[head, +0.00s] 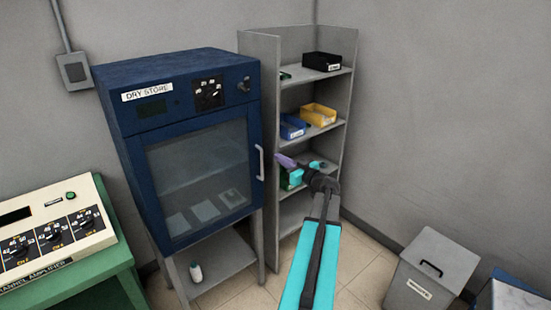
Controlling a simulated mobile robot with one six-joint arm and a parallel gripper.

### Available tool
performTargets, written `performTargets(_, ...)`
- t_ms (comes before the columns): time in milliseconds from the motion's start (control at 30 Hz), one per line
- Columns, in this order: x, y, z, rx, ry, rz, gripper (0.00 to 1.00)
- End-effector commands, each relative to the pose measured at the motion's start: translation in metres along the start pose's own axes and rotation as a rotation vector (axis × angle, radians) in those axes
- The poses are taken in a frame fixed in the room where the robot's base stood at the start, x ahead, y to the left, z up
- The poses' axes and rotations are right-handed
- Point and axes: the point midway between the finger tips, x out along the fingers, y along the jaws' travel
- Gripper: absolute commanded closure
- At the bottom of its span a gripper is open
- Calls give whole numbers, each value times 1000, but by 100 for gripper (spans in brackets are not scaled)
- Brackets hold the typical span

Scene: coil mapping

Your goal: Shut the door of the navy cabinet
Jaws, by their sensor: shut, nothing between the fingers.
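The navy cabinet (183,75), labelled DRY STORE, stands on a grey frame at the left of the middle in the head view. Its glass door (200,165) has a navy rim and looks nearly flush with the front; I cannot tell whether a small gap is left. The pale upright handle (260,162) is at the door's right edge. My gripper (284,160) has purple fingers and is shut and empty. It shows just right of the handle, in front of the shelf unit, with no visible contact with the door.
A grey shelf unit (272,85) with several bins stands right of the cabinet. A green bench (105,270) with an amplifier (55,225) is at the left. A white bottle (196,271) stands below the cabinet. A grey lidded bin (430,270) is at the right.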

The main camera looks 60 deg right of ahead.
Motion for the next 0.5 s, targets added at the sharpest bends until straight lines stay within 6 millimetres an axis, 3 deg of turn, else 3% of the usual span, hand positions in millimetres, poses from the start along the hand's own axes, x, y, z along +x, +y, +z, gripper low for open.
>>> performTargets(200,-29,-2,2,-1,-1,1,100)
performTargets(500,-41,-2,1,0,-1,-1,100)
